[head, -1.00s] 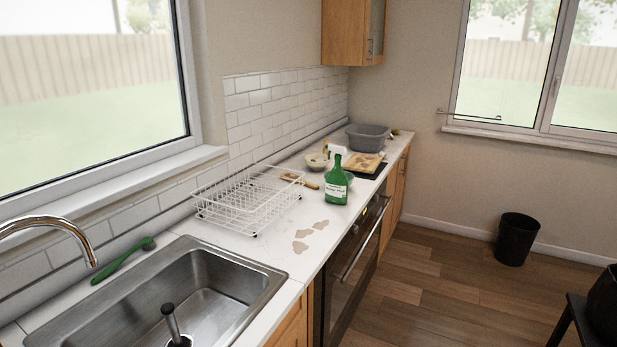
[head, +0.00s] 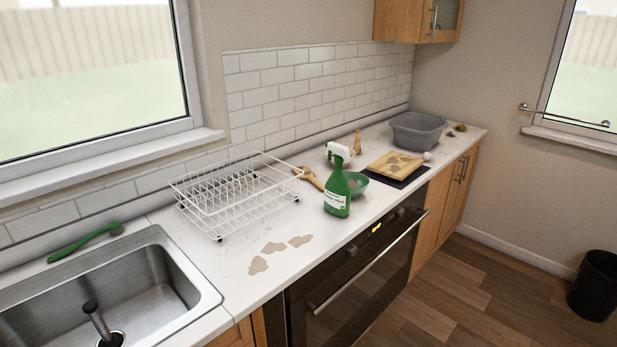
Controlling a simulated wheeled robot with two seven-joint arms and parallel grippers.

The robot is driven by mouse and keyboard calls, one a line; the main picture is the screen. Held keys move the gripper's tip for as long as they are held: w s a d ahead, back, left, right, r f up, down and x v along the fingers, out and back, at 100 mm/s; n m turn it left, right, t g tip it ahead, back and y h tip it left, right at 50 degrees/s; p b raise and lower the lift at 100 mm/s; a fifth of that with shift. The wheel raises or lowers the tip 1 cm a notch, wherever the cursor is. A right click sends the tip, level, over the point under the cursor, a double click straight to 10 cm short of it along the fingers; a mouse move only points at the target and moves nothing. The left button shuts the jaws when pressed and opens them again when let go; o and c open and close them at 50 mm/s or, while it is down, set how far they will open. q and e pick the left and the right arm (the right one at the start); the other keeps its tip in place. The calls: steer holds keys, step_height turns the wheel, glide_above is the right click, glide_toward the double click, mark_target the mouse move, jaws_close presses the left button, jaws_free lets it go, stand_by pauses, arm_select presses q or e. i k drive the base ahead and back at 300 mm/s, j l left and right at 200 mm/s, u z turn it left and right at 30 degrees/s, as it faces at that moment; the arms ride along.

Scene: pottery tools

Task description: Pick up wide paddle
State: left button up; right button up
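I cannot make out for sure which thing is the wide paddle. A tan wooden tool (head: 312,178) lies on the counter between the white dish rack and the green spray bottle, partly hidden by the bottle. A flat wooden board (head: 395,164) with brownish patches lies further back on a dark hob. A small upright tan piece (head: 357,142) shows behind the bottle, too small to tell what it is. Neither of my grippers is in view.
The green spray bottle (head: 337,192) stands beside a green bowl (head: 357,183). The dish rack (head: 232,195), sink (head: 140,275) and grey basin (head: 418,131) also occupy the counter. Clay-like patches (head: 300,241) mark its front. The oven (head: 365,270) is below; a black bin (head: 594,285) stands on open floor.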

mark_target(308, 175)
steer(key=u, duration=1.5)
steer(key=z, duration=1.5)
steer(key=i+l, duration=0.9)
steer(key=l, duration=0.15)
steer(key=i+l+u, duration=0.1)
steer(key=i+l, duration=0.8)
steer(key=l, duration=0.25)
steer(key=i+l, duration=0.2)
steer(key=i, duration=0.25)
steer(key=i+l, duration=0.15)
steer(key=i, duration=0.25)
steer(key=u, duration=0.05)
